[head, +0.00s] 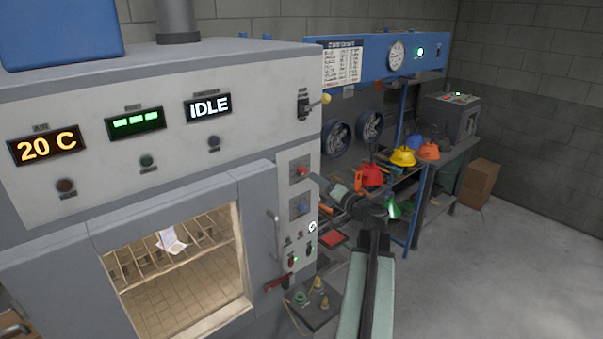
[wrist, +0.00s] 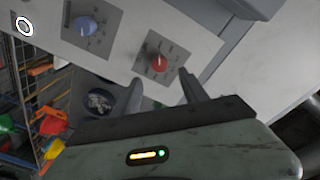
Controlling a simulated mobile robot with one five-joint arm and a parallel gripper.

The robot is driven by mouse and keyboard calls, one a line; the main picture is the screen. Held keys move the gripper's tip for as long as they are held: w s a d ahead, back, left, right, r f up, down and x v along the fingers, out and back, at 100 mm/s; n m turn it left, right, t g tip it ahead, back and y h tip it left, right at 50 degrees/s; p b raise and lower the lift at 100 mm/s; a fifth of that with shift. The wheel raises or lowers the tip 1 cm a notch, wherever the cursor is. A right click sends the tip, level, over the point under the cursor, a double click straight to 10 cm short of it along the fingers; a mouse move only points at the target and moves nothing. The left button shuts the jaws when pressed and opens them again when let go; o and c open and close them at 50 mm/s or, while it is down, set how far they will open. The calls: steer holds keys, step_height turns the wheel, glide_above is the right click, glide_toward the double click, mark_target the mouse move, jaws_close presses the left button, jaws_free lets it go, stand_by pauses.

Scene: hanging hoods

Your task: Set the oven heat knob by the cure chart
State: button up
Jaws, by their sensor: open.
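The grey oven (head: 262,88) fills the left of the head view. Its displays read 20 C and IDLE, with green bars between them. On its side panel a red knob (head: 302,171) sits above a blue knob (head: 300,208); their labels are too small to read. In the wrist view the red knob (wrist: 159,64) is just beyond my open fingertips (wrist: 161,82), roughly centred between them and apparently not touched. The blue knob (wrist: 84,26) is farther left. My gripper (head: 322,190) is beside the panel in the head view. A white chart (head: 342,64) hangs on the blue beam, its text unreadable.
Below the knobs are small switches and a red handle (head: 277,283). A small dark shelf (head: 318,318) holds several little cones. Behind my arm, a rack holds coloured hoods (head: 403,156). A cardboard box (head: 481,184) stands by the wall. The floor at right is clear.

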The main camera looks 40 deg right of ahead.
mark_target(304, 172)
steer(key=w, duration=0.5)
steer(key=w+d, duration=0.1)
steer(key=w, duration=0.2)
steer(key=shift+d, duration=0.1)
steer(key=shift+s, duration=0.1)
jaws_close()
steer(key=shift+m, duration=0.3)
steer(key=m+p, duration=0.1)
steer(key=m, duration=0.2)
steer(key=shift+m+g, duration=0.3)
steer(key=shift+m, duration=1.6)
